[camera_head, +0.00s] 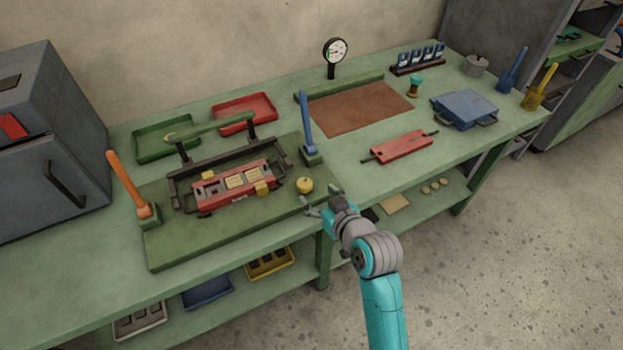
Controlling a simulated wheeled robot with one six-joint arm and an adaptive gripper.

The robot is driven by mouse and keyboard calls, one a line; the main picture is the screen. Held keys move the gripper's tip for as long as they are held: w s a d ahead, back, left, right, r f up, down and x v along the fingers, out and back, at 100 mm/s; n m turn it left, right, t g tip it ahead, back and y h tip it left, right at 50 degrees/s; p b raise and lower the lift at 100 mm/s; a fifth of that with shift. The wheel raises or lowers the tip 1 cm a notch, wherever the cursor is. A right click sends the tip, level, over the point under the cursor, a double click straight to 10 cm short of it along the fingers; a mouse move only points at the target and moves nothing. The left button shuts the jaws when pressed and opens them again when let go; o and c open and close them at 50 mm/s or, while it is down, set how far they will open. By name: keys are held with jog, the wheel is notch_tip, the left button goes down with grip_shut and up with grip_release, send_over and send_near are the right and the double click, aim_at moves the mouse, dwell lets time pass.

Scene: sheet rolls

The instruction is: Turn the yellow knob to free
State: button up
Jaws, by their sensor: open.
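The yellow knob (305,185) is small and round and sits at the front right corner of the dark green base plate (185,245) on the bench. Any marking on the knob is too small to read. My gripper (320,205) is open and empty, just in front of the knob and a little to its right, apart from it as far as I can tell. A red block device (232,188) with yellow parts sits in a dark frame on the plate, left of the knob.
An orange lever (127,182) stands at the plate's left and a blue lever (306,125) behind the knob. A red roller (403,147), a brown mat (360,108) and a blue box (466,109) lie to the right. Bare green bench top lies right of the plate.

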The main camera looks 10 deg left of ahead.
aim_at(305, 183)
jog(key=x, duration=0.9)
jog(key=c, duration=1.2)
jog(key=shift+o, duration=0.2)
